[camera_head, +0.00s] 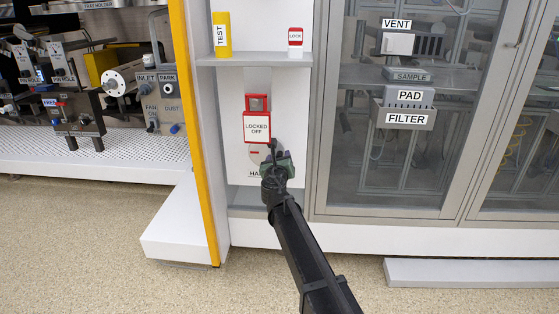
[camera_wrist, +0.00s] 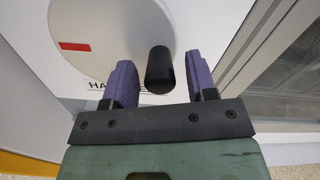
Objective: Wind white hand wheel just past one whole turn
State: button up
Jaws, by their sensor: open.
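The white hand wheel (camera_wrist: 110,35) is a round disc on the white panel, with a red mark on its face at the left and a black knob (camera_wrist: 160,68) near its lower right edge. In the wrist view, my gripper (camera_wrist: 158,80) is open, with one purple finger on each side of the knob and gaps showing on both sides. I cannot tell how deep the knob sits between the fingers. In the head view, my gripper (camera_head: 276,160) covers the right part of the wheel (camera_head: 246,156), below the sign.
A "LOCKED OFF" sign (camera_head: 257,126) hangs just above the wheel under a red block. A shelf (camera_head: 255,59) above holds a yellow TEST item (camera_head: 221,35) and a LOCK tag (camera_head: 295,37). A glass-doored cabinet (camera_head: 400,150) stands close on the right, and a yellow post (camera_head: 195,130) on the left.

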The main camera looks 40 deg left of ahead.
jog(key=c, duration=0.9)
jog(key=shift+f, duration=0.15)
